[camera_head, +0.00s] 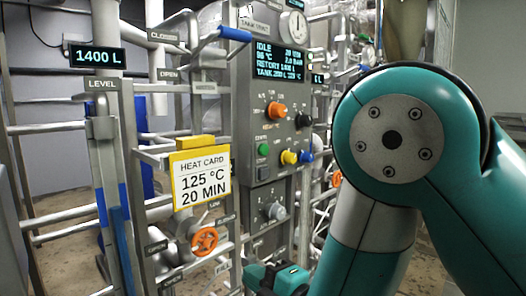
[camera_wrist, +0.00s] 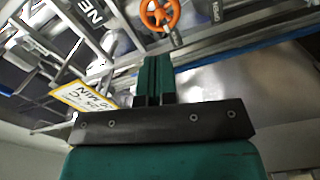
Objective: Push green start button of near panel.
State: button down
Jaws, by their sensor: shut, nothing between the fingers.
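The near panel (camera_head: 243,115) is a tall grey control box at the centre of the head view. Its green button (camera_head: 263,149) sits on the left side of the face, below an orange knob (camera_head: 276,109) and left of a yellow knob (camera_head: 288,157). The lit display (camera_head: 279,60) above reads IDLE and 96 °C. In the wrist view my gripper (camera_wrist: 157,60) is shut and empty, its teal fingers side by side. A teal part of my arm's end shows at the bottom of the head view, below the panel and apart from the button. The green button cannot be made out in the wrist view.
A yellow-edged heat card (camera_head: 201,180) reading 125 °C, 20 MIN hangs left of the panel. An orange handwheel (camera_head: 204,241) is below it and also shows in the wrist view (camera_wrist: 159,14). Pipes and rails crowd the left. My arm covers the right.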

jog(key=w+d+m+g+h, duration=0.1)
jog(key=d+m+g+h, duration=0.1)
jog(key=d+m+h, duration=0.8)
jog(key=s+d+r+m+g+y, duration=0.1)
jog(key=s+g, duration=0.4)
jog(key=s, duration=0.6)
jog(key=s+d+r+m+g+y, duration=0.1)
jog(key=s+r+m+g, duration=0.3)
jog(key=s, duration=0.7)
jog(key=m+g, duration=0.1)
jog(key=g, duration=0.1)
jog(key=shift+s+d+g, duration=0.15)
jog(key=shift+d+g, duration=0.1)
jog(key=shift+g, duration=0.05)
jog(key=shift+a, duration=0.1)
